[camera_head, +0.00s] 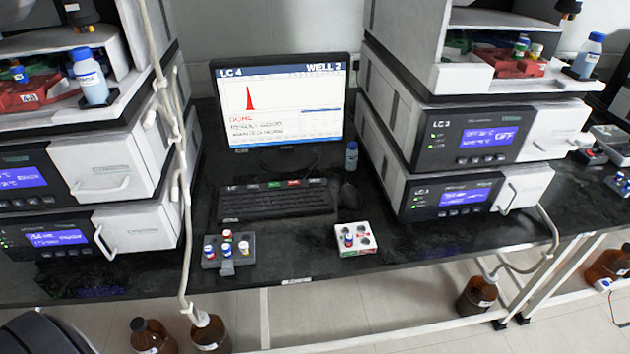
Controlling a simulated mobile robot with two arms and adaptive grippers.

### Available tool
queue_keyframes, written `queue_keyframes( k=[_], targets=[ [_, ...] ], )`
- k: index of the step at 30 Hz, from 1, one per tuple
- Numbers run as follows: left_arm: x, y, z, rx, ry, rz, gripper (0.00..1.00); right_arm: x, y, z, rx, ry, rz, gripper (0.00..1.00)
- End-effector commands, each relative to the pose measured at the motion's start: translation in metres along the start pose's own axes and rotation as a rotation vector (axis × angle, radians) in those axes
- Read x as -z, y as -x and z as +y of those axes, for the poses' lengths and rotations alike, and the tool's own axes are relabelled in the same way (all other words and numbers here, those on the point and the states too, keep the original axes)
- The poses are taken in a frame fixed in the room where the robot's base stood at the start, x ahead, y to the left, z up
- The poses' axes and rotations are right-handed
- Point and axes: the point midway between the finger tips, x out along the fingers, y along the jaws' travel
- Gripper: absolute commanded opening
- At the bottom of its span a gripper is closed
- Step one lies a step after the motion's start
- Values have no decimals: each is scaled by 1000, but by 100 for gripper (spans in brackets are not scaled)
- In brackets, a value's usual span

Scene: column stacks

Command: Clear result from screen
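The screen (281,100) stands at the back of the bench between two column stacks. It is lit and shows "LC 4", "WELL 2", a red peak on a white plot, and red text that seems to read "DONE". Smaller lines below it are hard to read. A black keyboard (275,203) lies in front of the screen. Along its back edge are a dark labelled key, a green key (274,184) and a red key (294,182); their labels are too small to read. Neither of my grippers is in view.
A grey vial rack (211,263) and a white vial rack (368,247) stand near the bench's front edge. A mouse (349,195) and a small blue-capped bottle (351,157) are right of the keyboard. A pale tube hangs at left. Brown bottles (477,296) stand below.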

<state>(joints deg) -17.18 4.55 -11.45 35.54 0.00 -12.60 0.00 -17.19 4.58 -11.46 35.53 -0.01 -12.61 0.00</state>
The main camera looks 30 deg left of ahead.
Motion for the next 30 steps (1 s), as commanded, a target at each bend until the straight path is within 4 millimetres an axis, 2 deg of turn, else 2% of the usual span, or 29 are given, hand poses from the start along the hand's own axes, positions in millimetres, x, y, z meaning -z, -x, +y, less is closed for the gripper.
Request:
queue_keyframes(
  k=[10, 30],
  targets=[
    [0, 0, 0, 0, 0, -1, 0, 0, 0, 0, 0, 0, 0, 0],
    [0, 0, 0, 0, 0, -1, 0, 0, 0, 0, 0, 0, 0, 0]
  ],
)
